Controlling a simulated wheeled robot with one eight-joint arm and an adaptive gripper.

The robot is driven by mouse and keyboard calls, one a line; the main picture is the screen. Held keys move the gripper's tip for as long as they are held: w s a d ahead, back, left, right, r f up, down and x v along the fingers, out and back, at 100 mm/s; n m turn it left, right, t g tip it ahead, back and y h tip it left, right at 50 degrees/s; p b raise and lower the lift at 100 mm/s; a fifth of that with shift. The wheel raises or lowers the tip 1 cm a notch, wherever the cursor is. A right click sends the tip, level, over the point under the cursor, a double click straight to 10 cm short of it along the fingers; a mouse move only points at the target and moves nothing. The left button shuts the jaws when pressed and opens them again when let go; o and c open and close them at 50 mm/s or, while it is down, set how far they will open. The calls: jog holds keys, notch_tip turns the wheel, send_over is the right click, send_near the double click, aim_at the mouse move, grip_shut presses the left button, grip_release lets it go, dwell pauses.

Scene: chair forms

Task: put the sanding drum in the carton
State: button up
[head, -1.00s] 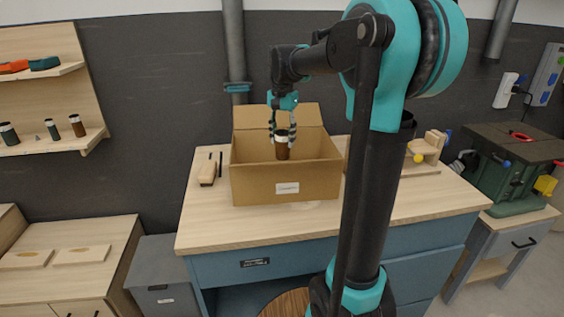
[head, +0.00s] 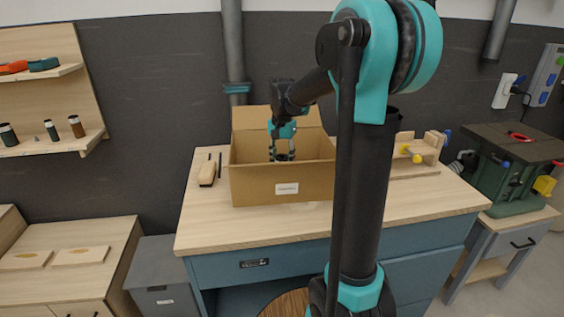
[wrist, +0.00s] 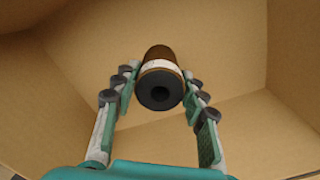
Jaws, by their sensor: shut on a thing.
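The open carton (head: 252,187) stands on the workbench with its back flap up and a white label on its front. My gripper (head: 282,155) reaches down inside it, and its lower end is partly hidden behind the front wall. In the wrist view my gripper (wrist: 160,92) is shut on the sanding drum (wrist: 160,60), a brown cylinder with a pale band and a dark end with a hole. Carton walls (wrist: 240,40) surround the drum there. I cannot tell whether the drum touches the carton floor.
A wooden fixture with yellow knobs (head: 420,150) is at the right. A wall shelf (head: 50,146) holds several small cylinders. A green machine (head: 505,165) stands far right.

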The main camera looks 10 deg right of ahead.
jog(key=o, duration=1.3)
jog(key=shift+f, duration=0.1)
notch_tip(320, 180, up, 12)
jog(key=shift+r, duration=0.15)
